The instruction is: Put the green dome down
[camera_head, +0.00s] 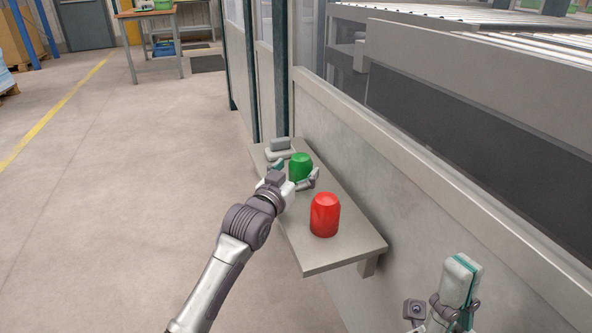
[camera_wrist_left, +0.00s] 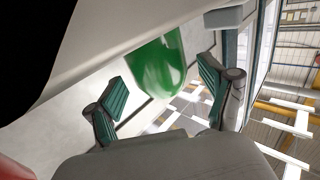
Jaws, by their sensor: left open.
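The green dome (camera_head: 300,167) appears to stand upright on the narrow grey shelf (camera_head: 353,245) along the machine wall. My left gripper (camera_head: 298,182) is around the near part of the dome, with one finger on each side. In the left wrist view the green dome (camera_wrist_left: 157,68) shows between the two spread fingers (camera_wrist_left: 165,92), with gaps visible beside it. The dome's lower part is partly hidden by the gripper in the head view. My right gripper (camera_head: 456,296) is at the lower right, away from the shelf; its opening is unclear.
A red dome (camera_head: 325,214) stands on the shelf nearer to me, close to the left gripper. A small grey block-like thing (camera_head: 279,146) is at the shelf's far end. The machine wall (camera_head: 400,190) rises along the shelf's right side. The floor to the left is clear.

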